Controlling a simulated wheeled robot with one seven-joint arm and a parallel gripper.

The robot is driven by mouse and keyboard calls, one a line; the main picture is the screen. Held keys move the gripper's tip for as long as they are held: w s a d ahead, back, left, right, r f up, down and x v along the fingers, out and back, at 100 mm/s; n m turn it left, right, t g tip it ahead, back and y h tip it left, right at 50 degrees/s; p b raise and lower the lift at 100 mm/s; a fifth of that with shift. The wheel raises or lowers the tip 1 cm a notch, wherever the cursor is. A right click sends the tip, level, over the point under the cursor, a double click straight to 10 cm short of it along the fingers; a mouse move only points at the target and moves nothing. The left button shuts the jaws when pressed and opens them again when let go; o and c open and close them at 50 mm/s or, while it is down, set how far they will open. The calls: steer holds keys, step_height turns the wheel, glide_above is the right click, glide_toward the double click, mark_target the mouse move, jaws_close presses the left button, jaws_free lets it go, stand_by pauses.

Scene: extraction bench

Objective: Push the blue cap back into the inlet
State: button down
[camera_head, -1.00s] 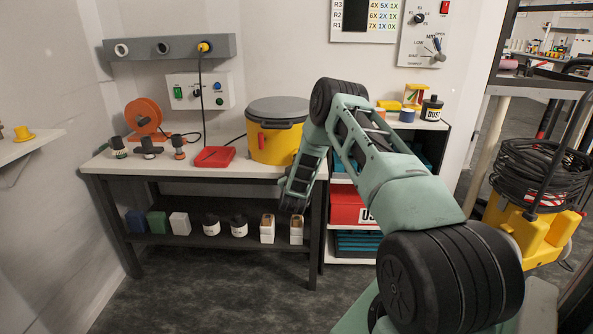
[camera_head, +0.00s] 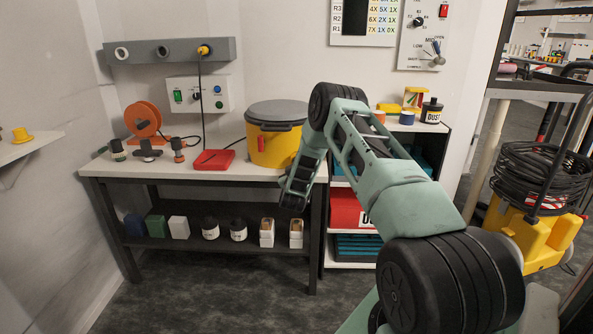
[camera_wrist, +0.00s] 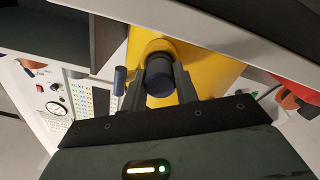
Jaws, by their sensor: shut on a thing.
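In the wrist view my gripper (camera_wrist: 158,88) is shut on the dark blue cap (camera_wrist: 158,72), with one finger on each side of it. The cap lines up with the round inlet (camera_wrist: 155,46) on the yellow drum (camera_wrist: 205,62). It covers part of the inlet, and I cannot tell how deep it sits. In the head view the yellow drum (camera_head: 262,150) with its grey lid stands on the bench's right end. My arm covers the drum's right side, and the cap, inlet and gripper fingers cannot be made out there.
A red tray (camera_head: 213,160) lies left of the drum on the bench (camera_head: 190,172). An orange reel (camera_head: 142,118) and several small fittings stand farther left. A black cable hangs behind the tray. A shelf unit (camera_head: 452,128) stands to the right of the bench.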

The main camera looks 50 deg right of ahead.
steer(key=shift+w+d, duration=0.25)
steer(key=shift+d, duration=0.05)
steer(key=c, duration=1)
jaws_free()
steer(key=shift+a, duration=0.1)
steer(key=v, duration=1.7)
steer(key=shift+s, duration=0.2)
steer(key=shift+a, duration=0.1)
